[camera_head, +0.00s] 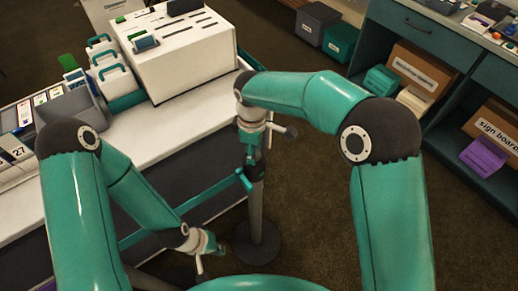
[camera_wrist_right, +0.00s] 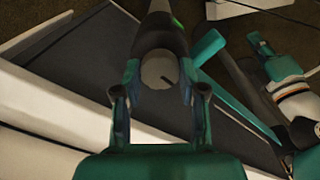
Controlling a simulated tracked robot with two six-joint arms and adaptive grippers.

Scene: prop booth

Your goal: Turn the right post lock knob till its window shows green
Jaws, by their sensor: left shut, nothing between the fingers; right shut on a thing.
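The right post (camera_head: 257,205) is a grey upright with a dark round base beside the white counter. My right gripper (camera_head: 251,150) is at its top. In the right wrist view my right gripper (camera_wrist_right: 160,85) has its fingers on both sides of the lock knob (camera_wrist_right: 157,70), shut on it. The knob has a pale grey round face with a short dark mark. A small green patch (camera_wrist_right: 177,20) shows on the dark post head beyond it; I cannot tell for certain that this is the window. My left gripper (camera_head: 208,248) is low, left of the post, shut and empty.
A teal bar (camera_head: 205,202) runs from the post along the counter front. The white counter (camera_head: 190,128) carries a white slotted box (camera_head: 185,62) and several small cases. A teal shelf unit (camera_head: 415,32) stands at the right. Brown floor between is open.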

